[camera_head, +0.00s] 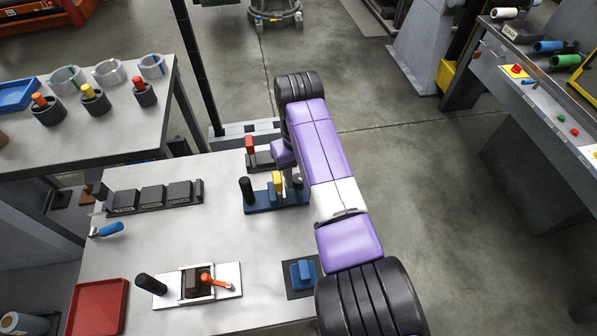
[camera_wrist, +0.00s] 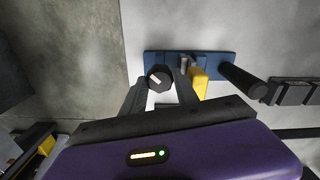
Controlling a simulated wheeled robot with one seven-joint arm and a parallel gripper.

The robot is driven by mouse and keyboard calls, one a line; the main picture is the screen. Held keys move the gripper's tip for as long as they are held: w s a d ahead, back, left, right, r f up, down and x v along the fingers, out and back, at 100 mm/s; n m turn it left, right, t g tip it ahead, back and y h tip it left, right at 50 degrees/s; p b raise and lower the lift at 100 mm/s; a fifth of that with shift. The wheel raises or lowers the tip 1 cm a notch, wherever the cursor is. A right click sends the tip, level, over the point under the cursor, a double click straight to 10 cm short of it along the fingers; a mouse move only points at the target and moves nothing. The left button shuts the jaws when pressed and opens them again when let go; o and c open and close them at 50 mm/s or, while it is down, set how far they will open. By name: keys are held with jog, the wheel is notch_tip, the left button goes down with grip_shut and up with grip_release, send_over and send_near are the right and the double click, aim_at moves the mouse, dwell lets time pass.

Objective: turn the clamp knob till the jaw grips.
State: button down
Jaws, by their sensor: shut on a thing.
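The clamp has a blue base (camera_head: 262,208) near the right edge of the steel-topped bench, with a yellow jaw block (camera_head: 277,183) and an upright black post (camera_head: 246,190). In the wrist view the blue base (camera_wrist: 215,58), yellow block (camera_wrist: 199,82) and black post (camera_wrist: 243,80) also show. The black clamp knob (camera_wrist: 160,75), with a white mark on top, sits at the left end of the base. My gripper (camera_wrist: 162,80) is shut on the knob, one finger on each side. My arm hides the knob in the head view. I cannot tell whether the jaw presses on anything.
A red-topped fixture (camera_head: 250,147) stands just behind the clamp. A plate with an orange lever (camera_head: 215,282), a blue knob block (camera_head: 303,272), a red tray (camera_head: 97,308) and a row of black blocks (camera_head: 152,196) share the bench. Its middle is clear.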

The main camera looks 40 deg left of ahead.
jog(key=shift+r+m, duration=0.1)
jog(key=shift+m, duration=0.5)
jog(key=c, duration=0.9)
grip_release()
jog(key=shift+c, duration=0.2)
